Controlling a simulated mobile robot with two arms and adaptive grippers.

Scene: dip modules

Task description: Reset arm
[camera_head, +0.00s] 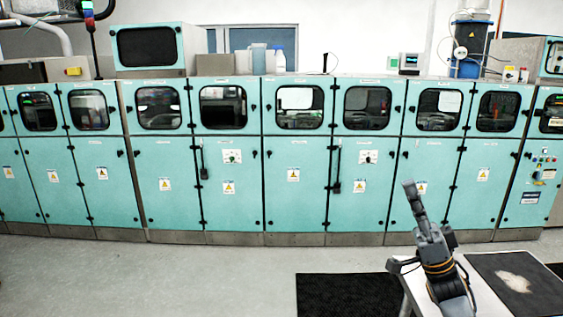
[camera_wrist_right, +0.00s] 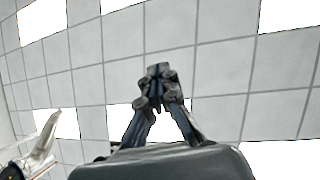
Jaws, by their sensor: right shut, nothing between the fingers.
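My right gripper (camera_head: 409,188) is raised at the lower right of the head view and points up, in front of the teal cabinets. In the right wrist view my right gripper (camera_wrist_right: 158,72) has its fingertips together with nothing between them, against the ceiling. My left gripper is not in either view.
A long row of teal machine cabinets (camera_head: 230,180) with windows and warning labels spans the back. A white table (camera_head: 485,290) with a dark mat (camera_head: 545,283) bearing a pale patch stands at the lower right. A black floor mat (camera_head: 345,295) lies left of it. The floor (camera_head: 150,280) at left is clear.

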